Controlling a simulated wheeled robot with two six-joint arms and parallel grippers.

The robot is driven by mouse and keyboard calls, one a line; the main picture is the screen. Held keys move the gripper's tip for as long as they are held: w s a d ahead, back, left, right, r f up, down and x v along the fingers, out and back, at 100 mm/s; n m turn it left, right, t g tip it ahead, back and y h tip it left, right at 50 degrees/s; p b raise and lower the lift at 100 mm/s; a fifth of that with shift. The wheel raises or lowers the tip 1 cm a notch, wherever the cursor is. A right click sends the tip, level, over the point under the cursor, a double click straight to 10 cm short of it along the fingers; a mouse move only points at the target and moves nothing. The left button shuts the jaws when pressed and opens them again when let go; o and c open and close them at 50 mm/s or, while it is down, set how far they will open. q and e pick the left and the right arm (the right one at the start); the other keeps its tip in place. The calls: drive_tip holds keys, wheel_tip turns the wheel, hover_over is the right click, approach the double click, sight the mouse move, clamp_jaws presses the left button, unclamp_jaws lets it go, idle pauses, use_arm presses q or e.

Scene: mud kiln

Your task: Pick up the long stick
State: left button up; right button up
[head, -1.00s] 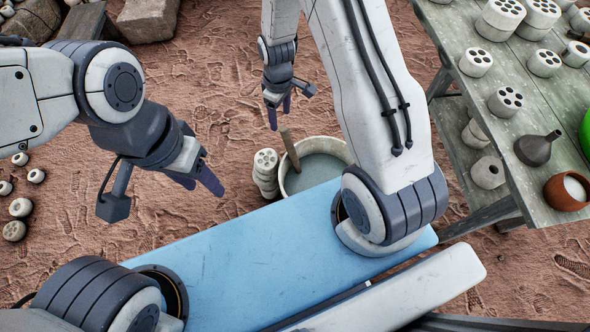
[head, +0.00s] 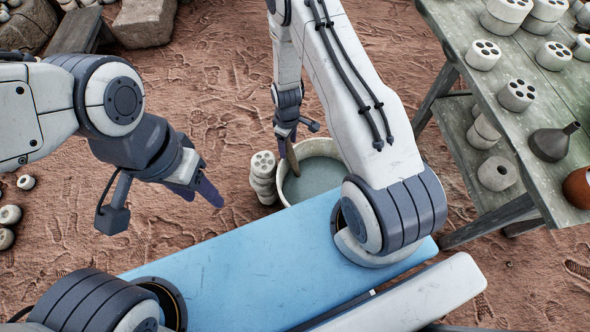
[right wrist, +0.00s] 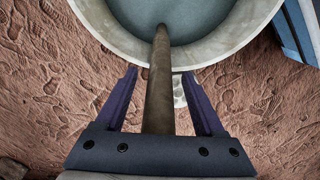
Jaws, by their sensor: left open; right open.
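The long stick (head: 293,158) is brown and leans out over the rim of a pale bucket (head: 282,190) of grey-blue liquid. In the right wrist view the stick (right wrist: 159,85) runs from the bucket (right wrist: 110,38) back between my right gripper's fingers. My right gripper (head: 287,145) is at the stick's upper end in the head view. Its purple fingers (right wrist: 160,100) are open, one on each side of the stick, with gaps visible on both sides. My left gripper (head: 205,192) is open and empty, well left of the bucket, above the ground.
Stacked pale perforated cylinders (head: 263,178) stand against the bucket's left side. A wooden table (head: 500,125) with perforated cylinders and a dark funnel (head: 553,142) is at the right. Rocks lie at the upper left. Footprinted ground is open beyond the bucket.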

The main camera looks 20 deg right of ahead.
drive_tip(key=shift+f, duration=0.3)
clamp_jaws()
drive_tip(key=shift+r, duration=0.15)
